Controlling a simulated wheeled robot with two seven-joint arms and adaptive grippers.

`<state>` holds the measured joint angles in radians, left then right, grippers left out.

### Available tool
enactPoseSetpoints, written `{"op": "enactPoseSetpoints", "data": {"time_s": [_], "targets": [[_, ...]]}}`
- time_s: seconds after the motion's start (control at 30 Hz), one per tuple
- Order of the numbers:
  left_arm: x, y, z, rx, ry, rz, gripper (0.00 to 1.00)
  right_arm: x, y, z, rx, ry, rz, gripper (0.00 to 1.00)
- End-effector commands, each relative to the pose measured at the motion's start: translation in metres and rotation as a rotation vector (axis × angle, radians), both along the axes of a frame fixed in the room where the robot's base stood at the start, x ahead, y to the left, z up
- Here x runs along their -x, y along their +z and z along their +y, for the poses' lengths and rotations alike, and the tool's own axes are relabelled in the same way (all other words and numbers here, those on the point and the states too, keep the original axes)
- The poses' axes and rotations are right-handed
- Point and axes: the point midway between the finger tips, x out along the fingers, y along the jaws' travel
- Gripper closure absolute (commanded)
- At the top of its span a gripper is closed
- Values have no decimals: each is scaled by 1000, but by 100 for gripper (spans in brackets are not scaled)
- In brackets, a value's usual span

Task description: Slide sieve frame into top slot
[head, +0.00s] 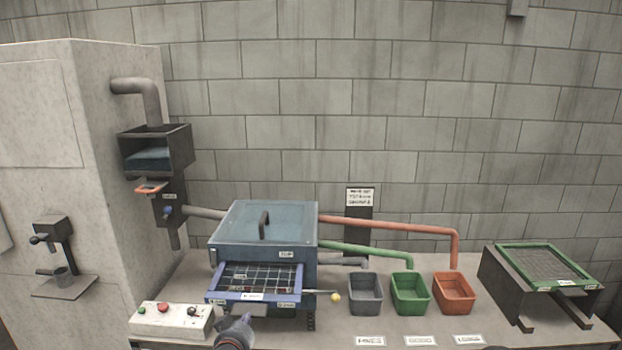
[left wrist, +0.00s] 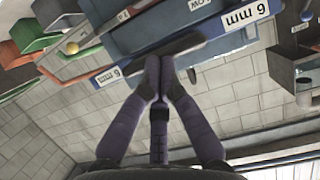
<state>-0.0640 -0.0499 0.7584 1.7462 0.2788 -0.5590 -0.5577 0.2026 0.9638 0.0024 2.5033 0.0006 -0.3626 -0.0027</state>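The blue sieve frame (head: 255,296) with a dark wire mesh sticks out of the front of the blue box-shaped machine (head: 262,232). Its back part is hidden inside the machine. A white label reading 6 mm shows on its front in the left wrist view (left wrist: 247,17). My left gripper (head: 243,319) is at the frame's front, and in the left wrist view its fingertips (left wrist: 160,66) are together at the dark front handle (left wrist: 190,43). They look shut on it. My right gripper does not clearly show.
A green-framed sieve (head: 545,265) lies on a dark stand at the right. Grey (head: 365,294), green (head: 411,294) and orange (head: 454,292) bins stand beside the machine. A button box (head: 170,321) sits left of my left gripper. A yellow-tipped rod (head: 335,297) juts right of the frame.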

Motion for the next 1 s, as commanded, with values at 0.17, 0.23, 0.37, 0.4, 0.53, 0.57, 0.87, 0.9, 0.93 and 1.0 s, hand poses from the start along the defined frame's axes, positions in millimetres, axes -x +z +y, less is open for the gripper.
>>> {"op": "enactPoseSetpoints", "data": {"time_s": [0.17,0.23,0.37,0.4,0.53,0.57,0.87,0.9,0.93,1.0], "targets": [[-8,-2,0,0,1,4,100,0,0,0,0,0,0,58],[-11,-3,0,0,1,4,100,0,1,0,0,0,0,58],[-16,-3,0,0,1,5,100,0,1,0,0,0,0,58],[-18,-3,0,0,1,5,100,0,1,0,0,0,0,58],[-23,-3,0,0,1,5,100,0,1,0,0,0,0,58],[-25,-3,0,0,1,5,100,0,1,0,0,0,0,58],[-37,-5,-1,1,0,10,100,0,3,0,0,0,0,58],[-38,-6,-1,1,0,11,100,0,3,0,0,0,0,58],[-40,-6,-1,1,0,12,100,0,3,0,0,0,0,58],[-43,-7,-1,1,1,12,100,0,3,0,0,0,0,58]]}}
